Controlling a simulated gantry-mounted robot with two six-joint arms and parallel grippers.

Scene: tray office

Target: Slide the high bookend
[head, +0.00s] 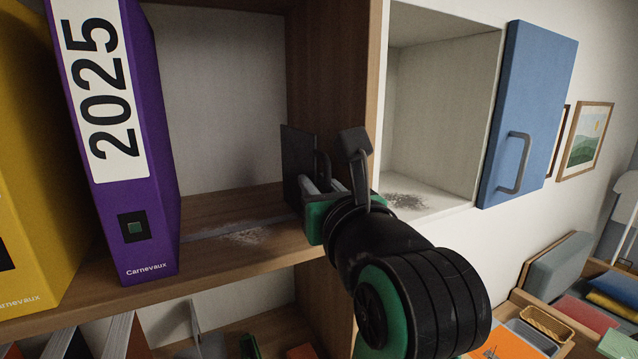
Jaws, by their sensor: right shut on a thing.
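The high bookend (299,163) is a dark upright plate on the wooden shelf (213,262), near the shelf's right side wall. My right gripper (327,187) is at the bookend's right side and is shut on it; the fingers are partly hidden by the wrist and the plate. A purple binder (163,167) marked 2025 stands at the left of the shelf, slightly tilted, with a wide gap between it and the bookend. My left gripper is not in view.
A yellow binder (30,150) stands left of the purple one. Greyish dust (243,236) lies on the shelf in the gap. At right is a white open cabinet (440,110) with a blue door (527,115) swung open. Folders and trays fill the lower right.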

